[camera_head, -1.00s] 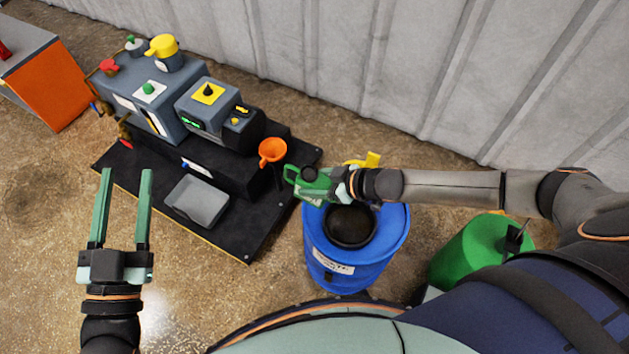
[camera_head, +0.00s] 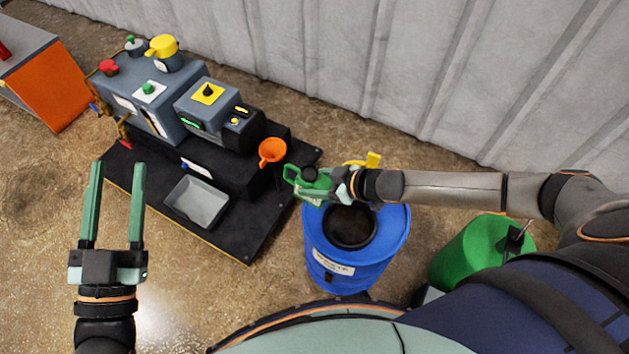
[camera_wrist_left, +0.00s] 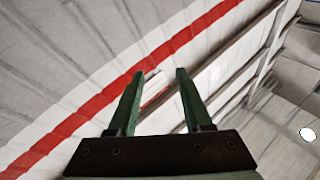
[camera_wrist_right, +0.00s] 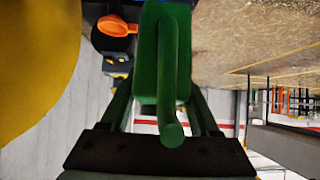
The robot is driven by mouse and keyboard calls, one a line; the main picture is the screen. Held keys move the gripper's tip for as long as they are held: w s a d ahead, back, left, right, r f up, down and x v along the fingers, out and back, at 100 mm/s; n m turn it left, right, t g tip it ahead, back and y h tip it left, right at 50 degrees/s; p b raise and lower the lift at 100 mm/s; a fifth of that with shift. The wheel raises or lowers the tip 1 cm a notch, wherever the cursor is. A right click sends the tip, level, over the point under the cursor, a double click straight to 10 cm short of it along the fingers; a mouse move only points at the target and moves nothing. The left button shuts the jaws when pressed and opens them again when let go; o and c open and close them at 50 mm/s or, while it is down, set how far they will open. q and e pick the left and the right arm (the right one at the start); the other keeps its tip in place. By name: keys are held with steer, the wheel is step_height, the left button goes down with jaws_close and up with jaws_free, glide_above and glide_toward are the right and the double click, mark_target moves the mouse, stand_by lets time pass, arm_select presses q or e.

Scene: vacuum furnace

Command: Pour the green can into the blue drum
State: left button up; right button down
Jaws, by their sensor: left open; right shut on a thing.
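The green can (camera_head: 308,189) is in my right gripper (camera_head: 335,187), held above the far left rim of the blue drum (camera_head: 330,270). In the head view the can looks roughly level, with a dark cap or opening on top; I cannot tell its exact tilt. The drum has a dark round opening (camera_head: 352,226) in its top and a white label. In the right wrist view the can (camera_wrist_right: 172,60) fills the space between the fingers, its handle toward the camera. My left gripper (camera_head: 117,168) is open and empty, well left of the drum; it also shows open in the left wrist view (camera_wrist_left: 153,75).
A grey pump machine (camera_head: 150,105) stands on a black base with an orange funnel (camera_head: 272,151) and a grey tray (camera_head: 196,202). A green drum (camera_head: 468,252) stands right of the blue drum. A yellow part (camera_head: 370,160) shows behind my right wrist. A corrugated wall (camera_head: 400,70) closes the back.

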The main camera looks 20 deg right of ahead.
mark_target(307, 174)
arm_select(q)
steer(key=shift+s+d+r+m+t+h+b, duration=0.1)
steer(key=shift+s+r+m+t+h+b, duration=0.25)
steer(key=shift+r, duration=0.5)
steer(key=shift+s+d+r+m+t+h+b, duration=0.1)
steer(key=shift+s+r+m+h, duration=0.45)
steer(key=shift+r, duration=0.25)
steer(key=shift+s+d+r+m+t+h+b, duration=0.15)
steer(key=shift+s+r+m+t+h, duration=0.25)
steer(key=shift+r, duration=0.45)
arm_select(e)
steer(key=shift+r, duration=0.1)
arm_select(q)
steer(key=shift+s+d+r+m+h+b, duration=0.15)
steer(key=shift+s+r+m+h+b, duration=0.2)
steer(key=shift+s+r+m+h, duration=0.7)
steer(key=shift+s+d+r+m+h+b, duration=0.1)
steer(key=shift+s+r+m+h+b, duration=0.2)
steer(key=shift+s+r+m+h, duration=0.7)
arm_select(e)
steer(key=shift+w+a+r+t+y, duration=0.1)
steer(key=shift+t+y, duration=0.3)
arm_select(q)
steer(key=shift+w+r+n+h, duration=0.1)
steer(key=shift+w+n+h, duration=0.1)
steer(key=shift+n+h, duration=0.2)
steer(key=shift+f+b, duration=0.35)
arm_select(e)
steer(key=shift+r, duration=0.1)
